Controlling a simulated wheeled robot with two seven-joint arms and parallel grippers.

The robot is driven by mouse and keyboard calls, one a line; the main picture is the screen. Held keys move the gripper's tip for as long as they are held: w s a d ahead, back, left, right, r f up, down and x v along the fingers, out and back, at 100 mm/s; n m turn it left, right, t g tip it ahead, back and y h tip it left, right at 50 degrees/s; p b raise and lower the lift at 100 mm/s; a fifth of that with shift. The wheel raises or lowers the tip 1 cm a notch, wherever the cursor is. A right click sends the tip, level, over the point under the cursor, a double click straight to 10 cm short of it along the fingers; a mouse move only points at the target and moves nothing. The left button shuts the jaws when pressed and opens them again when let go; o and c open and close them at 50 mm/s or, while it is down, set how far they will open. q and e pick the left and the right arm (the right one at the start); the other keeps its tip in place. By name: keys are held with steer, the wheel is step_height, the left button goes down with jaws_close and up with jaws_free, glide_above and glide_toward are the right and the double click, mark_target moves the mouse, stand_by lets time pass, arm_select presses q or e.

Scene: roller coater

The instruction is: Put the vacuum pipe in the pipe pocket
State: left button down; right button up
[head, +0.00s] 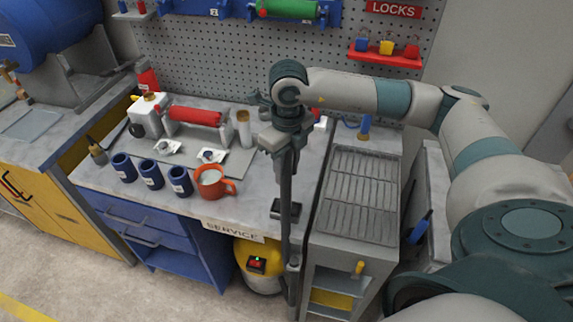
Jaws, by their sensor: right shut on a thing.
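My right gripper (286,143) points down over the right end of the service bench. It is shut on the upper end of the dark vacuum pipe (287,185), which hangs nearly upright in front of the bench. The pipe runs down past a dark bracket-like piece (296,210) at the bench edge; this may be the pipe pocket, but I cannot tell for sure. The pipe's lower end is beside the yellow vacuum canister (252,254) under the bench. Whether the pipe is inside a holder or only in front of it cannot be seen. My left gripper is out of view.
On the bench (262,190) stand several dark blue cups, an orange mug (213,183) and a red roller (195,116). A slatted-top cabinet (358,195) stands close on the right. A pegboard (215,50) is behind. The floor at the front left is clear.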

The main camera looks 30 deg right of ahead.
steer(key=shift+f, duration=0.1)
steer(key=shift+f, duration=0.15)
steer(key=o, duration=1.1)
steer(key=shift+c, duration=0.2)
